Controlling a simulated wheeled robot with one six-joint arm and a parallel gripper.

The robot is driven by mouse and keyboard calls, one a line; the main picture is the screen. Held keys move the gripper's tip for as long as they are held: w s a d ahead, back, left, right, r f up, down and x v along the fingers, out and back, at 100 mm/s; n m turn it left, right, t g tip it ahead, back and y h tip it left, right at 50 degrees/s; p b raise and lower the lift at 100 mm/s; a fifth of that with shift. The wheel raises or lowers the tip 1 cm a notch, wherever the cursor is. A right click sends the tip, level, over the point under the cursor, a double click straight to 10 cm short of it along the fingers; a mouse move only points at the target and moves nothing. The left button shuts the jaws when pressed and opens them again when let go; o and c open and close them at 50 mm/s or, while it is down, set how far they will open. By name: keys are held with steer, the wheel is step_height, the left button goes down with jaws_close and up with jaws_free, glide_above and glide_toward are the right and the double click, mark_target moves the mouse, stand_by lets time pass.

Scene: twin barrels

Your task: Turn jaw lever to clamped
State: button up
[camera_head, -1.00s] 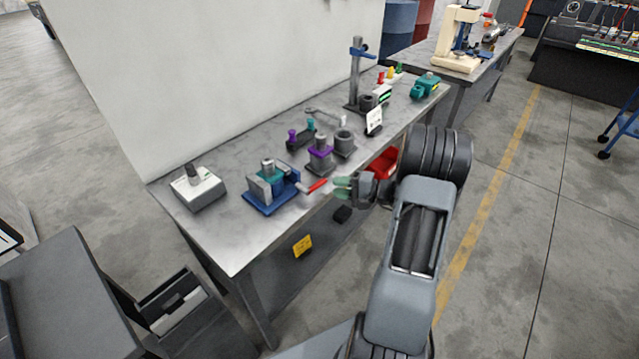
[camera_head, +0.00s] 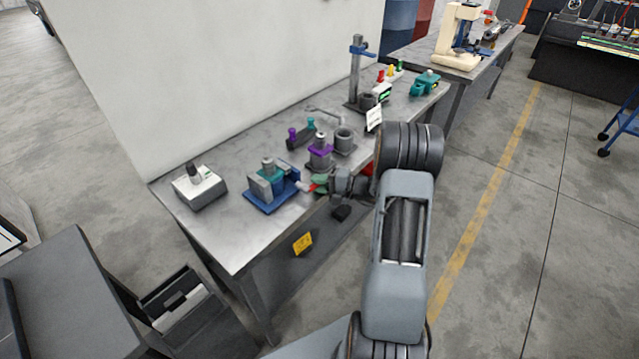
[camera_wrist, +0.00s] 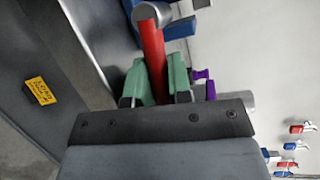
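The blue vise (camera_head: 268,190) stands near the front edge of the grey workbench, with a teal part between its grey jaws. Its jaw lever has a red handle (camera_wrist: 153,55), which reaches toward me from a grey round hub. My gripper (camera_head: 319,184) is at the red handle, to the right of the vise. In the wrist view, its two green fingers (camera_wrist: 158,72) lie on either side of the handle. Whether they press on it cannot be told. Much of the lever is hidden behind the fingers in the head view.
A purple-collared post (camera_head: 320,152) and a dark grey cylinder (camera_head: 343,138) stand just behind my gripper. A white box with a dark knob (camera_head: 198,187) is at the bench's left end. A yellow label (camera_head: 303,243) hangs below the bench front.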

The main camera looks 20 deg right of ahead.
jaws_close()
steer(key=shift+f+b, duration=0.15)
steer(key=shift+b, duration=0.55)
steer(key=shift+r+n+h+b, duration=0.25)
steer(key=shift+n+b, duration=0.35)
steer(key=shift+b, duration=0.6)
steer(key=shift+r+h+b, duration=0.25)
steer(key=shift+r+b, duration=0.05)
steer(key=shift+o, duration=1.1)
jaws_free()
